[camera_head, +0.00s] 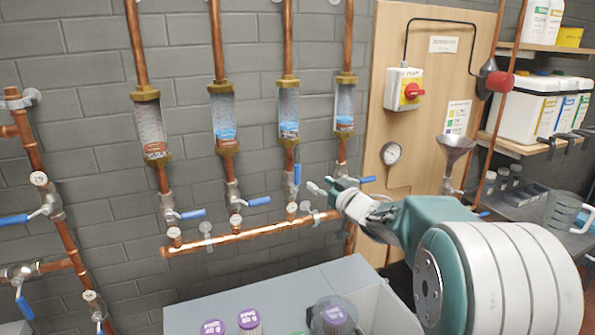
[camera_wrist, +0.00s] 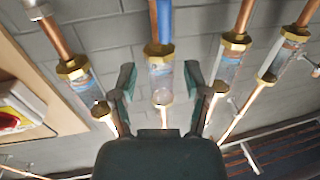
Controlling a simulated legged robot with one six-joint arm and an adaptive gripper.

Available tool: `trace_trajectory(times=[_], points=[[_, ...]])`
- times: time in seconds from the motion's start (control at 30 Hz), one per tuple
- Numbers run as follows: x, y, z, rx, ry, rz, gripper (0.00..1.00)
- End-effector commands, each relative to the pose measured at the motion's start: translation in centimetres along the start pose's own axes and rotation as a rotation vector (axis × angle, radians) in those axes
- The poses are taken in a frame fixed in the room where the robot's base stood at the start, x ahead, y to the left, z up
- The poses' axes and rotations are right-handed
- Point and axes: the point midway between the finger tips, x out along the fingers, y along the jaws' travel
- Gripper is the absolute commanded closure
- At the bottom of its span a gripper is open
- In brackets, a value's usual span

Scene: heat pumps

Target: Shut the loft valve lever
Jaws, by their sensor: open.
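Four clear sight tubes hang on copper pipes, each above a valve with a blue lever. The third valve's blue lever (camera_head: 297,174) stands upright, in line with its pipe. The first (camera_head: 190,214), second (camera_head: 259,201) and fourth (camera_head: 367,180) levers lie about level. I cannot read which is the loft valve. My gripper (camera_head: 326,186) is open, just right of the upright lever in the head view. In the wrist view, my open gripper (camera_wrist: 160,78) frames the third tube (camera_wrist: 160,75), and the upright blue lever (camera_wrist: 165,22) shows above, apart from the fingers.
A copper manifold pipe (camera_head: 250,234) runs below the valves. A grey box (camera_head: 270,285) with purple-capped items stands in front below. More blue-levered valves are at the left.

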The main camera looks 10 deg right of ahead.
Motion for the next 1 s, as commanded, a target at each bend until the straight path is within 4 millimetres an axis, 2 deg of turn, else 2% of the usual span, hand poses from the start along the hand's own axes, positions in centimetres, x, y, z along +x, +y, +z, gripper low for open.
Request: trace_trajectory(times=[0.3, 0.5, 0.67, 0.9, 0.93, 0.97, 1.0], points=[[5.9, -0.1, 0.1, 0.000, 0.000, -0.003, 0.39], [8.7, 0.0, 0.0, 0.000, 0.000, 0.000, 0.39], [9.6, -0.1, 0.0, 0.000, 0.000, 0.000, 0.39], [9.7, -0.1, 0.0, 0.000, 0.000, 0.001, 0.39], [9.7, -0.1, 0.0, 0.000, 0.000, 0.001, 0.44], [9.7, -0.1, 0.0, 0.000, 0.000, 0.001, 0.57], [9.7, -0.1, 0.0, 0.000, 0.000, 0.001, 0.75]])
